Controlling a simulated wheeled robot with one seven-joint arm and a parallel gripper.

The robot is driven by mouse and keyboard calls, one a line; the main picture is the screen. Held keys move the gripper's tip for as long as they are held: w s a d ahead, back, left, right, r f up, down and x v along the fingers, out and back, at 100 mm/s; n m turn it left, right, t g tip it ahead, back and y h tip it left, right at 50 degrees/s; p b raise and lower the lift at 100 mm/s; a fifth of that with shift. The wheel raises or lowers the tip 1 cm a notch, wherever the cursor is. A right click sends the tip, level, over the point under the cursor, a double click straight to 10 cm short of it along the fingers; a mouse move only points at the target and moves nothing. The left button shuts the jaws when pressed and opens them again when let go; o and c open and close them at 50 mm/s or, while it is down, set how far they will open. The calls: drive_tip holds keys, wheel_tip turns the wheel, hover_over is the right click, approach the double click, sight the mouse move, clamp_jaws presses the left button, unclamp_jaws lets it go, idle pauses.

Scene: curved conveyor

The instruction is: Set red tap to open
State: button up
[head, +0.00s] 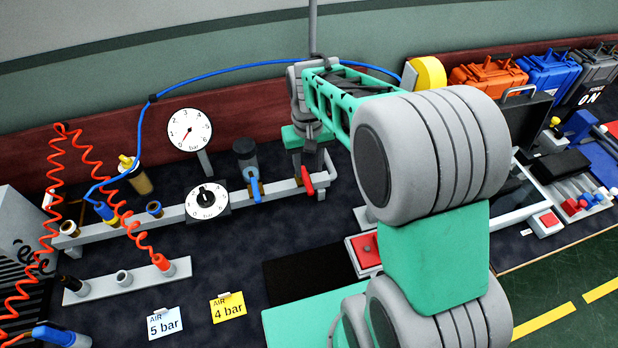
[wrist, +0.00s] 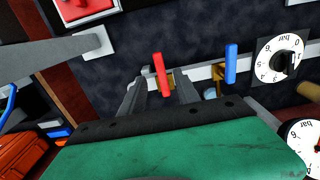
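The red tap (head: 307,180) sits near the right end of the grey pipe rail. Its handle hangs down, slightly tilted, roughly alongside the blue tap's handle. In the wrist view the red tap (wrist: 161,76) shows between and just beyond my fingertips. My gripper (wrist: 158,92) is open, its two grey fingers apart with a visible gap, and nothing is clearly clamped. In the head view my gripper (head: 307,150) is just above and behind the red tap. Whether a finger touches the tap, I cannot tell.
The blue tap (head: 256,189) is left of the red one on the same rail (head: 225,201). A regulator dial (head: 207,198) and pressure gauge (head: 189,130) stand further left. A red button box (head: 363,253) is below right. A blue hose (head: 225,71) arches behind.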

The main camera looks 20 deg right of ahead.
sight(308, 184)
wheel_tip(308, 184, down, 6)
drive_tip(key=shift+f+p, duration=0.15)
drive_tip(key=shift+p, duration=0.25)
drive_tip(key=shift+c, duration=0.4)
clamp_jaws()
idle(0.7)
